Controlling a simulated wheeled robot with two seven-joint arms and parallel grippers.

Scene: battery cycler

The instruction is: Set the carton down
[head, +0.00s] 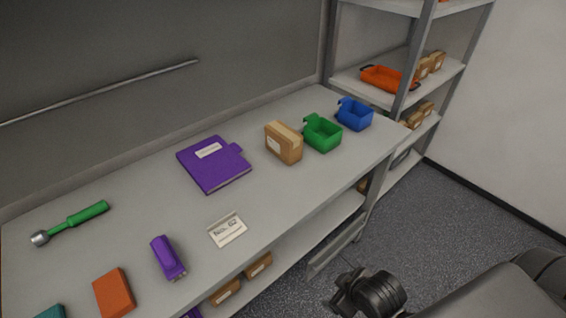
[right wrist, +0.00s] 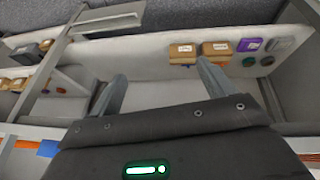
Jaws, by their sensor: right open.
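A brown carton (head: 284,145) with a white label and a tape strip stands upright on the grey bench top, beside a green bin. It touches no gripper. My right gripper shows in the right wrist view (right wrist: 161,88), with its two fingers wide apart and nothing between them. In the head view my dark right arm is at the bottom right, off the bench's front edge; its fingers are not clear there. Two more cartons (head: 225,292) (head: 258,265) sit on the shelf under the bench. Cartons (right wrist: 215,50) also show beyond the fingers in the wrist view. My left gripper is out of view.
A green bin (head: 322,133) and a blue bin (head: 355,114) stand at the bench's right end. A purple binder (head: 214,163), a white card (head: 227,230), a purple stapler-like thing (head: 168,257) and a green-handled tool (head: 80,217) lie further left. A rack holds an orange bin (head: 385,78).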

